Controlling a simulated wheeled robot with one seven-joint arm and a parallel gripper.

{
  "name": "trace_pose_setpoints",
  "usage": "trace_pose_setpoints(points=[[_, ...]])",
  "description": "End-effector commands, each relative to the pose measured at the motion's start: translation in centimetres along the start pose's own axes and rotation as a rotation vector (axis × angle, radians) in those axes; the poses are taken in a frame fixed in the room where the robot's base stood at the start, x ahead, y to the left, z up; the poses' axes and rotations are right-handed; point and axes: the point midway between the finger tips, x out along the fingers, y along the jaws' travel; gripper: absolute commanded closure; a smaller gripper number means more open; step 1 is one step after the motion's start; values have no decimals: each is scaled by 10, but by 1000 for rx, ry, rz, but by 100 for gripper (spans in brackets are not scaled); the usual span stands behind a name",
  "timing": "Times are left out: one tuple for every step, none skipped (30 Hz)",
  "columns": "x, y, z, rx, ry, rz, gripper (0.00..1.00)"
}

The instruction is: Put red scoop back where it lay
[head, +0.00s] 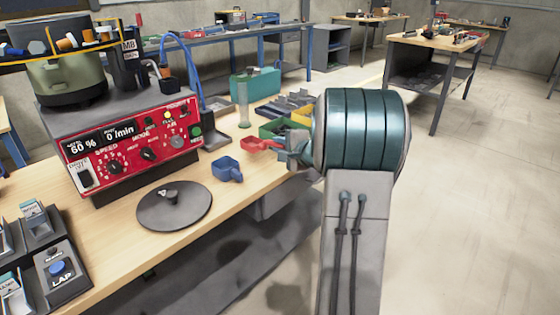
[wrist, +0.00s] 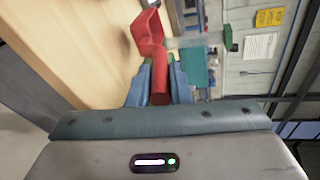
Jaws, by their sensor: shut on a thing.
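The red scoop (head: 262,144) is in my gripper (head: 292,150), held at the right part of the workbench in the head view. In the wrist view the scoop (wrist: 148,32) points away from me, its handle between the two blue-grey fingers of my gripper (wrist: 160,82). The fingers are shut on the handle. A blue scoop (head: 227,170) lies on the wooden bench (head: 255,185) left of and nearer than the red one. I cannot tell whether the red scoop touches the bench. My arm hides part of the bench behind it.
A red control box (head: 130,145) with a bowl feeder stands at the left. A green bin (head: 278,130), a yellow bin (head: 302,116) and a clear cylinder (head: 243,105) stand close behind the scoop. Bare bench lies around the blue scoop.

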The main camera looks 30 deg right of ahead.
Motion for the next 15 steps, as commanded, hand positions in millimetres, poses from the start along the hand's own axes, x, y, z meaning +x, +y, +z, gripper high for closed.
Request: trace_pose_setpoints(points=[[2, 6, -1, 1, -1, 0, 100], [3, 10, -1, 1, -1, 1, 100], [4, 17, -2, 1, -1, 1, 100], [6, 22, -3, 0, -1, 2, 100], [7, 27, -4, 1, -1, 2, 100], [8, 32, -5, 1, -1, 2, 100], [9, 36, -6, 1, 0, 1, 100], [10, 37, -6, 0, 1, 1, 100], [10, 38, -6, -1, 1, 0, 100], [9, 37, -6, -1, 1, 0, 100], [9, 37, -6, -2, 1, 0, 100], [9, 36, -6, -2, 1, -1, 100], [9, 36, -6, -2, 1, 0, 100], [9, 36, -6, -1, 1, 0, 100], [9, 36, -6, -1, 1, 0, 100]])
